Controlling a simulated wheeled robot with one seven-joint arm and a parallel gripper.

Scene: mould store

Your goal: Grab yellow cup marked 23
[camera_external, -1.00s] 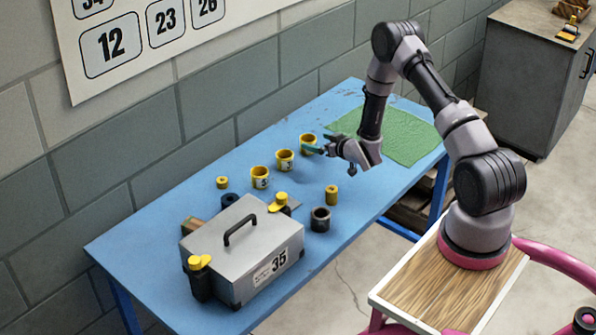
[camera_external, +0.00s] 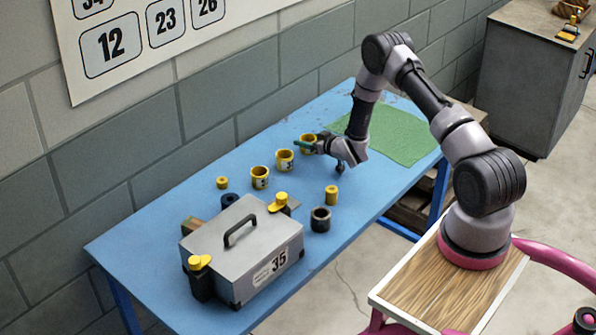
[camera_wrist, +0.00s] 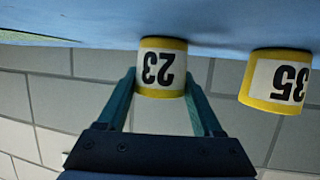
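The yellow cup marked 23 (camera_wrist: 162,67) has a white label and appears upside down in the wrist view. In the external view it is the farthest of the row of yellow cups (camera_external: 308,137), partly covered by my gripper. My gripper (camera_external: 307,144) is open, its green fingers reaching to either side of this cup. In the wrist view the gripper (camera_wrist: 161,76) has one fingertip left and one right of the cup, with a narrow gap at the left. Whether the right finger touches it I cannot tell. The cup stands on the blue table (camera_external: 150,245).
Another yellow cup (camera_external: 260,177) is nearer. A grey toolbox marked 35 (camera_external: 243,247), small yellow and dark cylinders, and a green mat (camera_external: 405,140) share the table.

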